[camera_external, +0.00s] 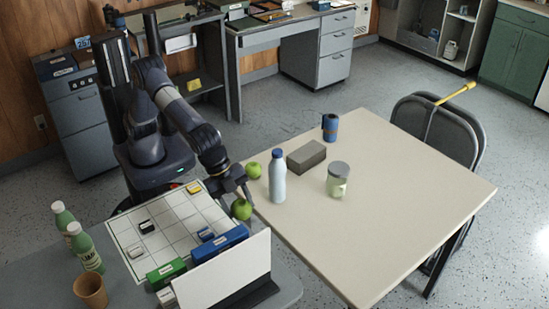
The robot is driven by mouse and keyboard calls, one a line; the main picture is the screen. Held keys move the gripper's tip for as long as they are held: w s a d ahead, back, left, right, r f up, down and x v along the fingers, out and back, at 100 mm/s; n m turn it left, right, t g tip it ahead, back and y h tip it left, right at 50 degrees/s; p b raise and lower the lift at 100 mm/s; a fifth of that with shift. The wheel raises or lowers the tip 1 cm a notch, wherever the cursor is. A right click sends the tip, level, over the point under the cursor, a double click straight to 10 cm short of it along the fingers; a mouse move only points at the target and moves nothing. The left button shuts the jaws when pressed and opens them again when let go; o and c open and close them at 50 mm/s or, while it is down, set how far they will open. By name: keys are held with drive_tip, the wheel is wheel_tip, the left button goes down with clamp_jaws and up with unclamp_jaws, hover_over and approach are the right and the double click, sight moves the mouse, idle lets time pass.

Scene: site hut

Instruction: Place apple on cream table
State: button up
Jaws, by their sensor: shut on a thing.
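My gripper (240,199) is shut on a green apple (241,210), which hangs below the fingers. The held apple appears near the left edge of the cream table (390,225), beside the grid board; its height above the surfaces is hard to tell. A second green apple (254,170) sits on the cream table near its left edge, behind the held one.
On the cream table stand a pale blue bottle (278,180), a dark box (306,157), a lidded jar (338,180) and a blue mug (330,127). Its front and right are clear. A grid board (170,225) and white panel (225,275) are at left.

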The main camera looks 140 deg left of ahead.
drive_tip(key=w+a+f+n+g+y+p, duration=0.1)
drive_tip(key=w+a+n+y+p, duration=0.3)
drive_tip(key=a, duration=0.6)
drive_tip(key=s+a+n+g+h+p, duration=0.15)
drive_tip(key=a+n, duration=0.35)
drive_tip(key=a, duration=0.5)
drive_tip(key=shift+y, duration=0.25)
drive_tip(key=f, duration=0.7)
drive_tip(key=f+p, duration=0.1)
drive_tip(key=f, duration=0.2)
drive_tip(key=shift+w+a+f, duration=0.15)
drive_tip(key=shift+w, duration=0.15)
drive_tip(key=shift+f, duration=0.2)
drive_tip(key=o, duration=1)
drive_tip(key=shift+o, duration=0.2)
drive_tip(key=shift+r, duration=0.15)
drive_tip(key=shift+r, duration=0.2)
drive_tip(key=v, duration=1.1)
drive_tip(key=shift+d+r, duration=0.25)
drive_tip(key=shift+r, duration=0.05)
